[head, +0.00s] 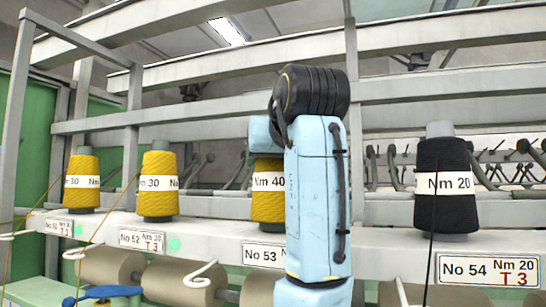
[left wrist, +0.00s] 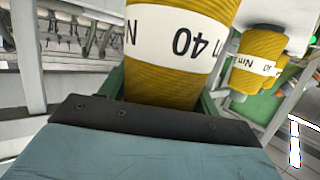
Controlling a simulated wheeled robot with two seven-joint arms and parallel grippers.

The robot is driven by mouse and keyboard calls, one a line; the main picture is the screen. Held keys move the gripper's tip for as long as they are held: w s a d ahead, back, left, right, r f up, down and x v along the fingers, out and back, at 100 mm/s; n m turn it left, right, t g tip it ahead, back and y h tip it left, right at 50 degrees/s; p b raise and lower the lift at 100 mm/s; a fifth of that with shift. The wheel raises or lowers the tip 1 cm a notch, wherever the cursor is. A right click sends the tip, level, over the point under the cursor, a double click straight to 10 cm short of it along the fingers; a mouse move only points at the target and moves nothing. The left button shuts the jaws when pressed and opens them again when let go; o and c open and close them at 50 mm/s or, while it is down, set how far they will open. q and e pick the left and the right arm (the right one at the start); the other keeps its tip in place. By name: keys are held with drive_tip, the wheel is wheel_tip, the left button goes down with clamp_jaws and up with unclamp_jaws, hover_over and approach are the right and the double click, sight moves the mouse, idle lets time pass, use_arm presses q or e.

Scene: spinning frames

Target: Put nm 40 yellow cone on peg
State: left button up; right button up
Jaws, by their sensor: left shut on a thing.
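The yellow Nm 40 cone (head: 268,205) is in the middle of the head view, above the No 53 label. My light-blue arm covers its right side. In the left wrist view the same yellow cone (left wrist: 175,80) fills the upper middle, with its white "40" band upside down. My left gripper (left wrist: 162,95) is shut on the cone, with a green finger showing at each side of it. The gripper itself is hidden behind my arm in the head view. My right gripper is not in view.
Two yellow Nm 30 cones (head: 82,183) (head: 158,185) stand to the left on the white rail (head: 210,232). A black Nm 20 cone (head: 445,190) stands at the right above the No 54 label (head: 487,270). Grey frame beams run above. Another yellow cone (left wrist: 258,60) shows in the left wrist view.

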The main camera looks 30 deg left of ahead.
use_arm(q)
drive_tip(key=o, duration=1.4)
drive_tip(key=shift+c, duration=0.2)
drive_tip(key=shift+d, duration=0.1)
